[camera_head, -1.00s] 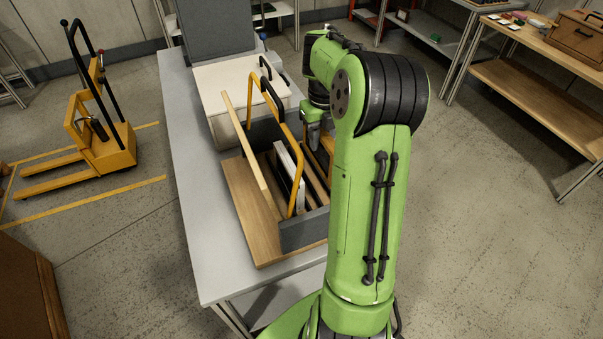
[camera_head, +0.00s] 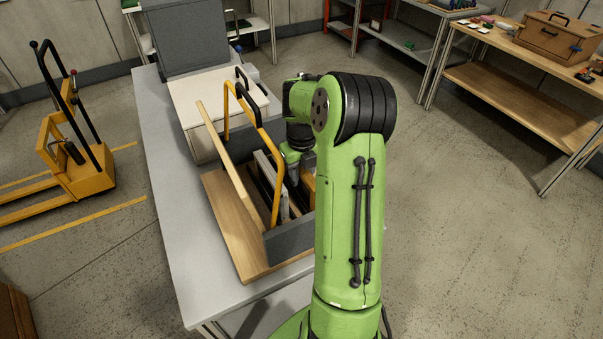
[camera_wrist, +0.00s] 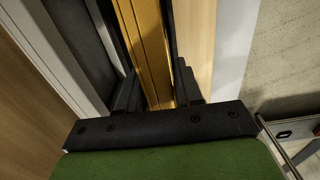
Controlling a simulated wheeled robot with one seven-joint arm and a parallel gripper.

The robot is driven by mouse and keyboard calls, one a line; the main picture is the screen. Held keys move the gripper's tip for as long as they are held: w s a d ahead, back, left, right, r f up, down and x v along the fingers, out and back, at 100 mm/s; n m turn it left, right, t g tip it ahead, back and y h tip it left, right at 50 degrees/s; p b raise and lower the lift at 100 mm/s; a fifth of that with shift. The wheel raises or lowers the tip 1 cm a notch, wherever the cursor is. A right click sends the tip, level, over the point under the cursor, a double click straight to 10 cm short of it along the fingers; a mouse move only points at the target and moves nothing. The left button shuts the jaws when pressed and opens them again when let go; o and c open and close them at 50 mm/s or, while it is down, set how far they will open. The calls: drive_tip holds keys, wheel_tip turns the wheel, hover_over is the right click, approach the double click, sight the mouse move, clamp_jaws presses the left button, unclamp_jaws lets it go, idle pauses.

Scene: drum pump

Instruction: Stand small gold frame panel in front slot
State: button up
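The small gold frame panel (camera_wrist: 150,55) runs between the two fingers of my gripper (camera_wrist: 156,90) in the wrist view. The fingers lie close against its two sides, and my gripper looks shut on it. In the head view only a strip of the gold panel (camera_head: 308,187) shows beside my arm. My gripper (camera_head: 293,178) points down into the grey slotted rack (camera_head: 290,240), at its right side. The panel's lower edge and the slot under it are hidden, so I cannot tell whether it rests in a slot.
White-edged and dark panels (camera_head: 270,178) stand just left of my gripper in the rack. A yellow handle (camera_head: 258,130) and a long wooden strip (camera_head: 228,160) rise farther left. A pale box (camera_head: 215,95) stands behind. The grey table (camera_head: 170,190) is clear at left.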

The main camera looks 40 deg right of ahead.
drive_tip(key=o, duration=0.3)
wheel_tip(320, 180, up, 12)
drive_tip(key=p, duration=0.3)
drive_tip(key=shift+r, duration=0.2)
idle(0.3)
